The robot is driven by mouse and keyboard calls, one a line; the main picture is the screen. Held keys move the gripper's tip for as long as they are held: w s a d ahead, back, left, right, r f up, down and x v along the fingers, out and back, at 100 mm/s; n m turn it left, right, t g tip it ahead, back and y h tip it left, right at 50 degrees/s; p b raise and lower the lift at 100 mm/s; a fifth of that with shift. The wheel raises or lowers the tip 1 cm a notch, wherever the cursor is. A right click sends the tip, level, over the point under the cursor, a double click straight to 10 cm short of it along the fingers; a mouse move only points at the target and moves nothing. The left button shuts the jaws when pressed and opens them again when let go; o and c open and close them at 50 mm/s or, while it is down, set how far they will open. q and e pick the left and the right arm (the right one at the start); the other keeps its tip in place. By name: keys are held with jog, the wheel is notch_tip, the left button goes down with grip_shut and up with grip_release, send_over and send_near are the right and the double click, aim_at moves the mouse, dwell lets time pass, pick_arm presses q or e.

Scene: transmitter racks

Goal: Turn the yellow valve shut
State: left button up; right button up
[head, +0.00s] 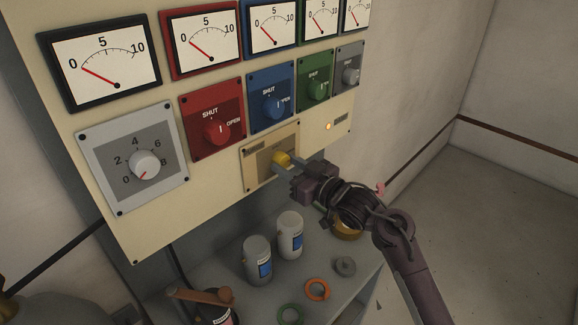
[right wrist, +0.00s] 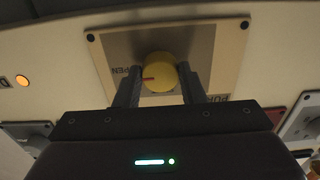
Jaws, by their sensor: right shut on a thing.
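The yellow valve (head: 281,159) is a round knob on a beige plate (head: 257,172) low on the panel. My right gripper (head: 287,167) reaches it from the right and is shut on the knob. In the right wrist view, the yellow valve (right wrist: 159,72) sits between the two dark fingers (right wrist: 160,88). A red mark on the knob points left in that view, toward a label that reads partly "PEN". My left gripper is not in view.
Red (head: 217,132), blue (head: 275,105) and green (head: 318,89) valves sit above, with several gauges over them. A grey dial (head: 145,164) is at left. A lit amber lamp (head: 328,127) is right of the yellow valve. White bottles (head: 257,258) and rings (head: 317,289) stand on the shelf below.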

jog(key=n+b, duration=0.1)
jog(key=n, duration=0.1)
jog(key=n+b, duration=0.2)
jog(key=shift+d+f, duration=0.1)
jog(key=shift+f, duration=0.1)
jog(key=n+b, duration=1)
jog(key=shift+r+n, duration=0.1)
jog(key=shift+n, duration=0.2)
jog(key=shift+w+r+n+b, duration=0.1)
jog(key=shift+r+n+b, duration=0.05)
jog(key=shift+n+b, duration=1.4)
jog(key=shift+n, duration=0.25)
jog(key=o, duration=1)
